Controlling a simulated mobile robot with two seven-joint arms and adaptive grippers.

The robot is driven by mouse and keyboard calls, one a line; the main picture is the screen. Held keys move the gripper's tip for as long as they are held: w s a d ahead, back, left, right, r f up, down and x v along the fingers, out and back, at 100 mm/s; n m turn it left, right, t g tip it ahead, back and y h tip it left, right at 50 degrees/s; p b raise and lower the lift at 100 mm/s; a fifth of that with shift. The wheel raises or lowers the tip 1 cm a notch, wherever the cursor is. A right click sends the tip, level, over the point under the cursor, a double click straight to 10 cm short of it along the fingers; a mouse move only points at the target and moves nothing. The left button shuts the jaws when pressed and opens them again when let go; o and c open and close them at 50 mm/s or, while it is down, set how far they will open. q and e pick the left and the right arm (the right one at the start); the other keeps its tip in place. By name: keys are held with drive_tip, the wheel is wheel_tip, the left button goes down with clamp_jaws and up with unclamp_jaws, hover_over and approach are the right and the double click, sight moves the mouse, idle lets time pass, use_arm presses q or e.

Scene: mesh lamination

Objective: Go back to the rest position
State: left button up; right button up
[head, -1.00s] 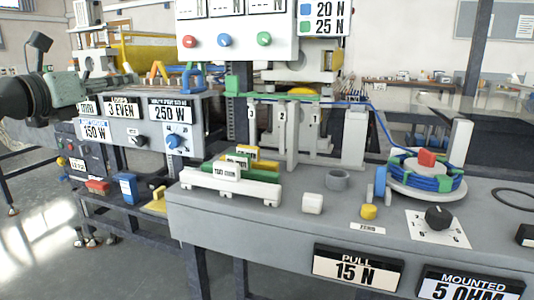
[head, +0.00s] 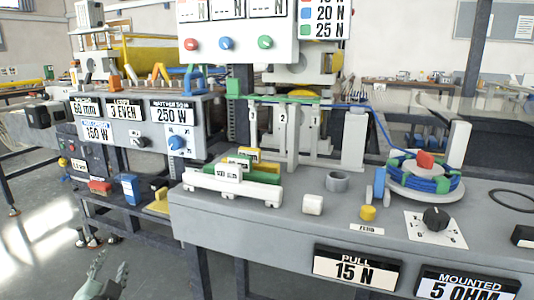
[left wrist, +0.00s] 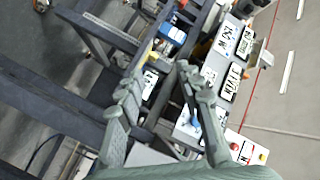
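My left gripper (head: 109,268) shows at the bottom left of the head view, its pale green-grey fingers pointing up. It is in the free space left of the grey bench, below the level of the bench top, and touches nothing that I can see. In the left wrist view the left gripper (left wrist: 160,92) has its two fingers apart with nothing between them. Dark frame bars and the control panel with label plates (left wrist: 232,62) lie beyond the fingers there. My right gripper is in neither view.
The grey bench (head: 240,222) holds a white rack (head: 233,190), a cable spool (head: 425,178) and a black knob (head: 436,217). A panel with a 250 W plate (head: 171,112) and a blue box (head: 131,188) on a low shelf stand at left. The floor (head: 40,235) at bottom left is clear.

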use_arm(q)
drive_tip(key=s+d+f+n+g+h, duration=0.1)
drive_tip(key=s+f+n+g, duration=0.15)
drive_tip(key=s+f, duration=0.5)
drive_tip(key=s+d+f+n+g, duration=0.1)
drive_tip(key=s+f+g, duration=0.3)
drive_tip(key=f, duration=0.6)
drive_tip(key=s+d+f+g+h, duration=0.1)
drive_tip(key=s+d+f+g, duration=0.2)
drive_tip(key=s+f, duration=0.2)
drive_tip(key=s+d+f+g+h, duration=0.2)
drive_tip(key=s+d+f+g, duration=0.1)
drive_tip(key=s, duration=0.7)
drive_tip(key=shift+s+d+f+n, duration=0.3)
drive_tip(key=shift+f+n, duration=0.15)
drive_tip(key=shift+f, duration=0.45)
